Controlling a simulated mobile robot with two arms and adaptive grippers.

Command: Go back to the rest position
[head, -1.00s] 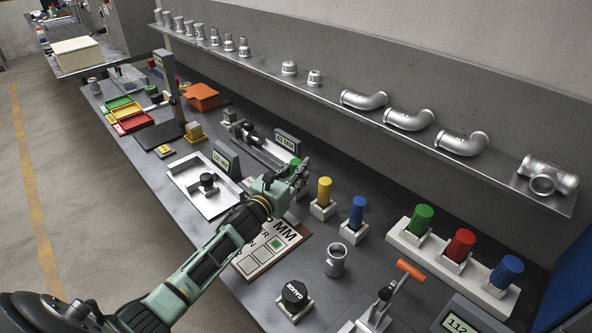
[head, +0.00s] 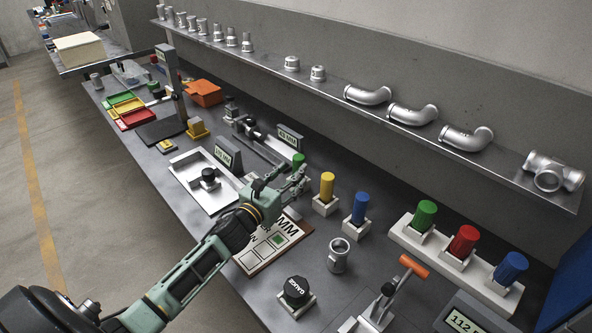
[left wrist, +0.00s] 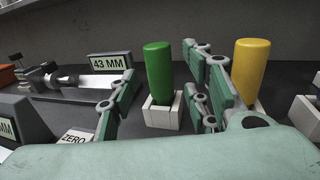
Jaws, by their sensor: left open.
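My left gripper (head: 297,181) is in the middle of the head view, above the bench and just in front of a green cylinder (head: 298,160) in a white holder. In the left wrist view the open left gripper (left wrist: 165,92) has its two fingers apart. The green cylinder (left wrist: 159,72) stands upright in its white block between them in the picture, with no finger visibly touching it. A yellow cylinder (left wrist: 251,70) stands behind the right finger. My right gripper is not in view.
The yellow (head: 327,186) and blue (head: 359,209) cylinders stand right of the gripper. A printed board (head: 262,252) lies below my arm. A metal fitting (head: 338,256), a black gauge (head: 296,291) and an orange-handled clamp (head: 413,267) stand nearer. A shelf (head: 330,90) of pipe fittings runs behind.

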